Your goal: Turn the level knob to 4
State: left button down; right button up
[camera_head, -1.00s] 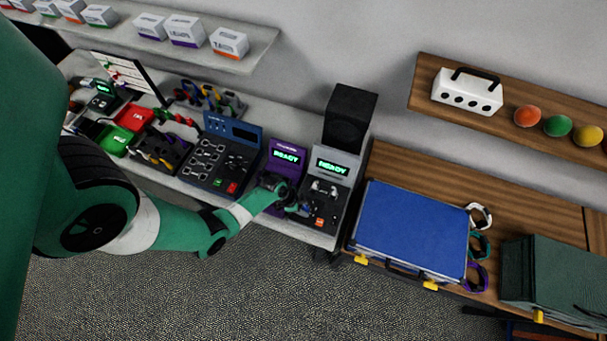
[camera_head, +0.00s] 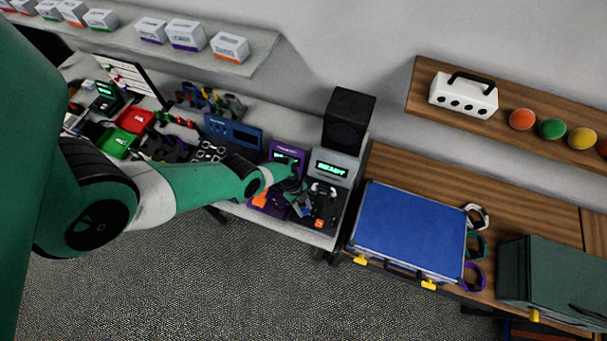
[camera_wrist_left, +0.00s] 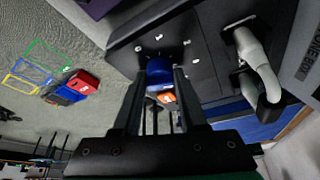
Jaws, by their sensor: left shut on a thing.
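A blue knob (camera_wrist_left: 159,70) stands on a black panel (camera_wrist_left: 205,75) in the left wrist view, with small white marks around it. My left gripper (camera_wrist_left: 160,85) is shut on this knob, one finger on each side. The knob's pointer and the number it faces cannot be made out. In the head view my left gripper (camera_head: 303,206) is over the left part of the grey station (camera_head: 347,160) with a lit green display. The arm and gripper hide part of the controls there. My right gripper is not in view.
An orange button (camera_wrist_left: 166,98) is close below the knob, and a grey handle (camera_wrist_left: 262,70) rises from the panel to the right. A purple station (camera_head: 287,149) is just left, partly behind my arm. A black speaker (camera_head: 348,120) stands behind; a blue case (camera_head: 410,230) lies to the right.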

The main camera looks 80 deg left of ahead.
pick_arm(q)
jog(key=shift+w+m+g+b, duration=0.1)
jog(key=shift+m+g+b, duration=0.5)
jog(key=shift+m, duration=0.8)
jog(key=shift+m+b, duration=0.4)
jog(key=shift+m, duration=0.1)
jog(key=shift+r, duration=0.1)
jog(key=shift+c, duration=2.3)
grip_release()
